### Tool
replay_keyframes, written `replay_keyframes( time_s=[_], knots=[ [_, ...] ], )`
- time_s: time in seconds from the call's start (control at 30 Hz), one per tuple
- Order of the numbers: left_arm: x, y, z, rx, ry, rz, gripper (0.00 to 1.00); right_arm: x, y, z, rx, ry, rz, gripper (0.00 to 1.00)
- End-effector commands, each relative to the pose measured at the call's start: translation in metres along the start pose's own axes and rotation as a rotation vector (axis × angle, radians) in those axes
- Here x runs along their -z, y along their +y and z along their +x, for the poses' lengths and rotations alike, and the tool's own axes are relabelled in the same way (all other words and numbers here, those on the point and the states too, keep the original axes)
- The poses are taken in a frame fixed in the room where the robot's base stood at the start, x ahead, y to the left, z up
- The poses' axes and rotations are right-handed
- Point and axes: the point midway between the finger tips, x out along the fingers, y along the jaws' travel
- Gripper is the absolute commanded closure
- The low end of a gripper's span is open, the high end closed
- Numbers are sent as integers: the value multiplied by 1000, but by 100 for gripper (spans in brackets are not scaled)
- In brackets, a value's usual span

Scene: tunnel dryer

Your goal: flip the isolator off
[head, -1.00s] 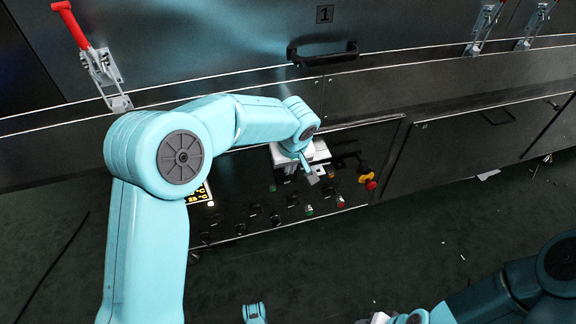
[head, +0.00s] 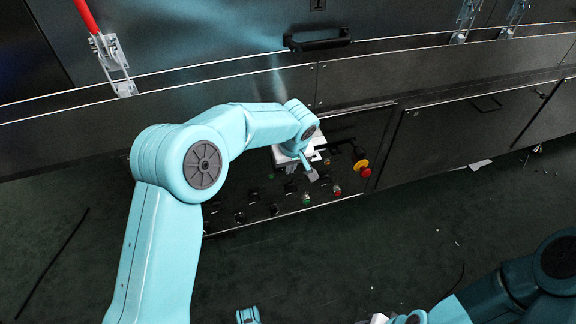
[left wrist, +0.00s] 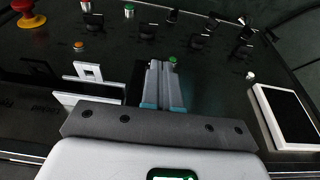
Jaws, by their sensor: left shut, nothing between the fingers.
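The control panel (head: 262,192) is the dark sloping face below the dryer's handle. It carries several dark switches, coloured buttons and a red-and-yellow stop button (head: 364,168), which also shows in the left wrist view (left wrist: 32,12). I cannot tell which control is the isolator; my arm covers part of the panel. My left gripper (head: 311,174) is over the panel, left of the stop button. In the left wrist view its fingers (left wrist: 166,86) are together and empty, pointing toward a green button (left wrist: 172,60). Contact cannot be told. My right arm is at the bottom right; its fingers are not clear.
A white-framed screen (left wrist: 290,117) and white plates (left wrist: 88,72) stand beside the fingers in the left wrist view. A black door handle (head: 318,39) and a red-handled clamp (head: 112,62) are above the panel. The dark floor in front has small scraps.

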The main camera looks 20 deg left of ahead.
Motion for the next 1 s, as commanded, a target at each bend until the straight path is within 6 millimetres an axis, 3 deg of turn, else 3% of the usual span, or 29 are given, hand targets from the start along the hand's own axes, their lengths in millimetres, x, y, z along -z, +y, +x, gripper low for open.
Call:
replay_keyframes(
  time_s=[0.5, 1.0],
  knots=[
    [6, -1, -16, 1, -1, -1, 100, 0, -4, -10, 0, 0, -1, 57],
    [3, -2, -17, 1, -1, 0, 100, -2, -5, -8, 1, -6, -7, 57]
  ],
)
